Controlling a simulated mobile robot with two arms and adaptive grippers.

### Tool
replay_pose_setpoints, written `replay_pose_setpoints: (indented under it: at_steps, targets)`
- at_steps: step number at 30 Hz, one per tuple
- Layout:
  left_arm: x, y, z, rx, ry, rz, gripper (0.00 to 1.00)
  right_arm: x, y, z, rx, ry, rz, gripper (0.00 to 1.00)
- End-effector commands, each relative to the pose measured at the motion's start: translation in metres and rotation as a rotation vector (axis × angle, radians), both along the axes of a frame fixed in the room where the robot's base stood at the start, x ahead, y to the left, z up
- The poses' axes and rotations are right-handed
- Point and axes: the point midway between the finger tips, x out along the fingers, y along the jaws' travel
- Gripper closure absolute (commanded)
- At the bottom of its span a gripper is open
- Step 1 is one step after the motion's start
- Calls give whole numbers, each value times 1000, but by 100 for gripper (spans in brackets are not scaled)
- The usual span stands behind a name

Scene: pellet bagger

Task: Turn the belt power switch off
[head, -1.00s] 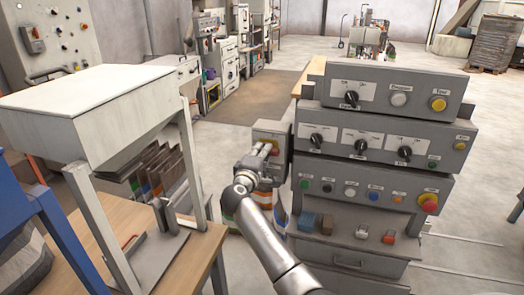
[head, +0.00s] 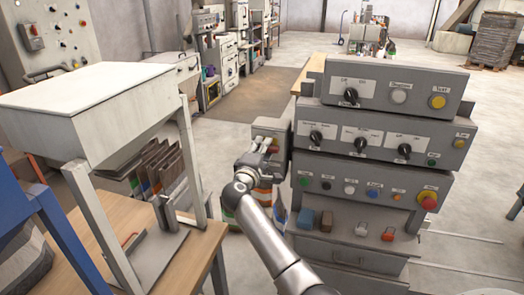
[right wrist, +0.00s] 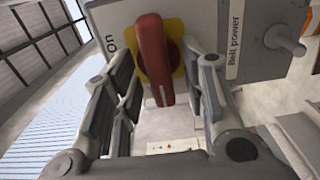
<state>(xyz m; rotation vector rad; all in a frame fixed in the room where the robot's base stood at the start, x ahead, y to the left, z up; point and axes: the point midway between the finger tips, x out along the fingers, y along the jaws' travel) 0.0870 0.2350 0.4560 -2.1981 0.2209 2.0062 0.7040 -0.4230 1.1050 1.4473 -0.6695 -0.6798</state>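The belt power switch is a red rotary handle (right wrist: 155,60) on a yellow plate (right wrist: 178,45), on a grey box (right wrist: 225,25) labelled "Belt power" and "On". In the head view the box (head: 270,130) sits at the left side of the control console. My right gripper (right wrist: 162,100) is open, with its fingers on either side of the red handle. Small gaps seem to show between the fingers and the handle; contact cannot be told. In the head view my right gripper (head: 258,146) covers much of the switch. My left gripper is not in view.
The grey console (head: 380,135) with black knobs and coloured buttons stands right beside the box. A wooden bench (head: 185,260) with a white sloped-top unit (head: 80,110) is at the left. Open floor (head: 235,95) lies beyond. A metal peg (right wrist: 285,42) sticks out beside the switch.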

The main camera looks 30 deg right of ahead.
Motion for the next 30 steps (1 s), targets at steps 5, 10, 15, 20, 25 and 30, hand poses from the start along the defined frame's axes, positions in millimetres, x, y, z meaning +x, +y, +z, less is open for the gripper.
replay_pose_setpoints:
  at_steps: [5,10,15,20,25,30]
  targets:
    - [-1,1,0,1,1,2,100,-1,3,-1,1,0,2,61]
    - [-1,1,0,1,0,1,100,-14,19,-2,3,0,3,61]
    - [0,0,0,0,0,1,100,-39,47,-2,4,0,4,61]
    - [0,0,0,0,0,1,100,-60,70,-2,4,0,2,61]
    - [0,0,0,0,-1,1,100,-73,86,-1,2,1,0,61]
    - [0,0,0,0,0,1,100,-78,91,-1,1,1,-1,61]
